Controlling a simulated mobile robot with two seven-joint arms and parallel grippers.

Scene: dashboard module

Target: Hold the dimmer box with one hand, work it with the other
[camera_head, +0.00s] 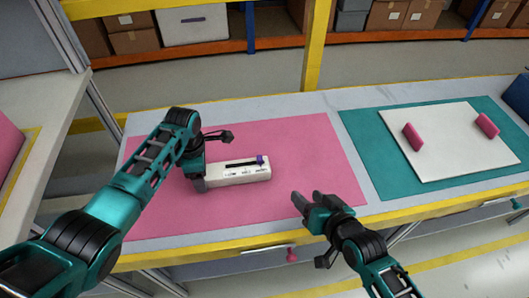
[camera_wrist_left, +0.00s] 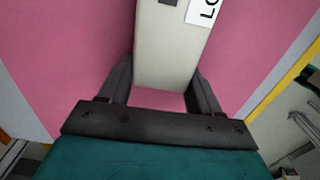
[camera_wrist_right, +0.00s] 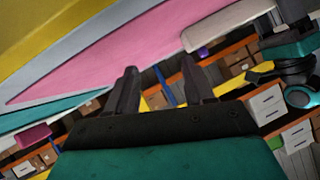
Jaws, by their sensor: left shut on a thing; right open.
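The dimmer box (camera_head: 238,174) is a long white block lying on the pink mat in the head view. It has a dark slot (camera_head: 243,163), a purple slider knob (camera_head: 261,160) at the slot's right end, and small printed labels on its front. My left gripper (camera_head: 202,181) is shut on the box's left end; the left wrist view shows the box (camera_wrist_left: 168,50) between its fingers (camera_wrist_left: 160,90). My right gripper (camera_head: 306,200) is open and empty, right of the box and apart from it. Its two fingers (camera_wrist_right: 160,85) show in the right wrist view.
The pink mat (camera_head: 310,140) is otherwise clear. A teal mat (camera_head: 365,145) on the right carries a white board (camera_head: 450,145) with two pink blocks (camera_head: 413,137), (camera_head: 487,125). A yellow post (camera_head: 314,50) stands behind the table. Shelves with boxes (camera_head: 133,40) are farther back.

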